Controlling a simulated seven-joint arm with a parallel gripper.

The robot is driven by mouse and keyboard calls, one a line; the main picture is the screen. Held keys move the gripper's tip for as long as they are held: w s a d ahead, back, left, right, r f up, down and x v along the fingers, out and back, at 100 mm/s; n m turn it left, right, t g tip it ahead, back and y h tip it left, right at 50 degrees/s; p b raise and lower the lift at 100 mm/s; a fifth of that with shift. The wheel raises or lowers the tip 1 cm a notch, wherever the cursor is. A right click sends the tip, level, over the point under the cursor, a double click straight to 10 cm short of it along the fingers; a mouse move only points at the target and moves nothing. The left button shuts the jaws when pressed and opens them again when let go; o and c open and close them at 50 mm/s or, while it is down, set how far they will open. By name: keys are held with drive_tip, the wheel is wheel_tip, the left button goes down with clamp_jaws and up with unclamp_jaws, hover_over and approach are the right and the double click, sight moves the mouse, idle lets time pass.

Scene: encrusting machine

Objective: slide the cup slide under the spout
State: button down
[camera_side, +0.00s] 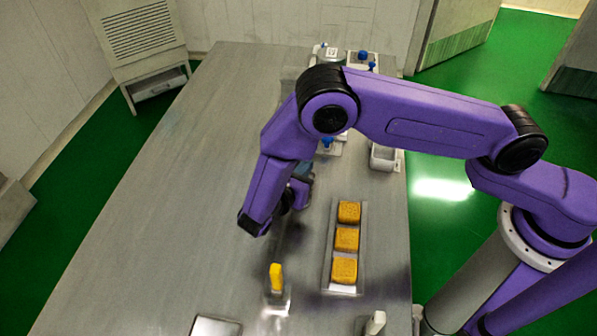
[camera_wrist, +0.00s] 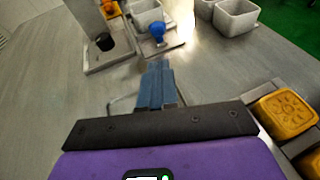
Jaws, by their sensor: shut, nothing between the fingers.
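In the wrist view, a plate with a blue knob (camera_wrist: 157,32) lies just beyond my fingertips and looks like the cup slide. Its blue knob also shows in the side view (camera_side: 327,143), partly behind my arm. To its left is a square plate (camera_wrist: 97,66) with a black round piece (camera_wrist: 105,42), under a grey upright with an orange part (camera_wrist: 110,8). I cannot tell which part is the spout; the top of the machine is cut off. My gripper (camera_wrist: 157,66) is shut and empty, pointing at the knob, apparently short of it. In the side view, my arm mostly hides the gripper.
Two grey bins (camera_wrist: 236,20) stand right of the slide. A tray (camera_side: 328,283) with three yellow-orange cakes (camera_side: 346,239) lies nearer on the right. A yellow-handled item (camera_side: 276,278) stands near the front. The left of the table (camera_side: 190,180) is clear.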

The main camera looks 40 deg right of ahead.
drive_tip(key=x, duration=0.7)
drive_tip(key=shift+w+d+r, duration=0.1)
drive_tip(key=shift+d+r, duration=0.1)
drive_tip(key=shift+r, duration=0.1)
drive_tip(key=shift+w+d, duration=0.4)
drive_tip(key=shift+d, duration=0.3)
drive_tip(key=shift+w+d, duration=1.9)
drive_tip(key=shift+d, duration=0.05)
